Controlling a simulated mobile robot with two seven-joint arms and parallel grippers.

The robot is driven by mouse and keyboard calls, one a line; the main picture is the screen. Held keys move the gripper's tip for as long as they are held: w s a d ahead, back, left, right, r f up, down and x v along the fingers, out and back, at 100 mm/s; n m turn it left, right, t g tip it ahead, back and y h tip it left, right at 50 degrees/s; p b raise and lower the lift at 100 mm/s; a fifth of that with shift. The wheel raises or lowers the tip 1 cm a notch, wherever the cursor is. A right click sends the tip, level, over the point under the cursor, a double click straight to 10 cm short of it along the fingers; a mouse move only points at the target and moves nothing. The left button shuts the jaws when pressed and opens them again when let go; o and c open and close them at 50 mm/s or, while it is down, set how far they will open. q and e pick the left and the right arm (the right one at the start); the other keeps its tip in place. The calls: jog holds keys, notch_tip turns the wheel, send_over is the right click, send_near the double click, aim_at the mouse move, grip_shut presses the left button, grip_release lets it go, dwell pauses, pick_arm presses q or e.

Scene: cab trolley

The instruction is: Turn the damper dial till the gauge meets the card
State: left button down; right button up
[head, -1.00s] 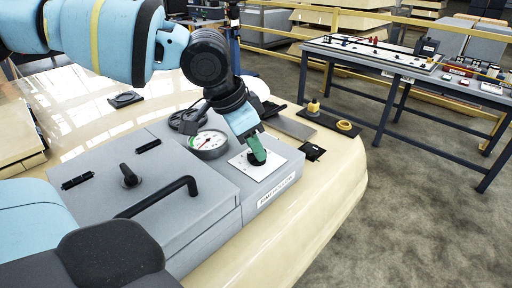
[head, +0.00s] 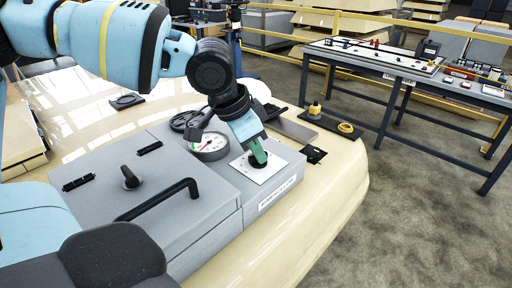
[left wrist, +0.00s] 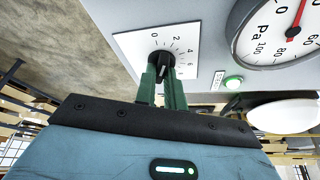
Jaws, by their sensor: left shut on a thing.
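The damper dial (left wrist: 162,62) is a black knob on a white scale plate (left wrist: 125,44) marked with numbers. The plate also shows on the grey box in the head view (head: 270,176). My left gripper (head: 258,160) points down at the dial, its green fingers (left wrist: 162,88) shut on the knob. The exact pointer setting is hard to read. The round gauge (head: 209,146) stands left of the dial; in the left wrist view the gauge (left wrist: 270,30) is cut off, and its red needle runs up out of the frame. I cannot make out the card clearly. My right gripper is not in view.
The grey box has a black bar handle (head: 160,200) and a second black knob (head: 131,177). A green lamp (left wrist: 233,83) sits beside the gauge. A black tray (head: 330,122) with yellow parts lies right. A workbench (head: 400,68) stands beyond open floor.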

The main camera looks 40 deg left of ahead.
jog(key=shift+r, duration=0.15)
pick_arm(q)
jog(key=shift+a+r+m+h+p, duration=0.1)
jog(key=shift+m+h+p, duration=0.2)
jog(key=shift+m+p, duration=0.55)
jog(key=shift+m+g+h, duration=0.3)
jog(key=shift+m+g, duration=0.1)
jog(key=shift+m, duration=0.55)
jog(key=m, duration=0.2)
jog(key=shift+w+f+m+g+h, duration=0.15)
jog(key=shift+f+m+g+h, duration=0.05)
jog(key=shift+m+g+h, duration=0.1)
jog(key=shift+m+g+b, duration=0.6)
jog(key=shift+m+b, duration=0.1)
jog(key=shift+m, duration=0.9)
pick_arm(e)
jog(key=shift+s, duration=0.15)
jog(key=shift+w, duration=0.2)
pick_arm(q)
jog(key=c, duration=1.5)
grip_release()
jog(key=shift+r, duration=0.1)
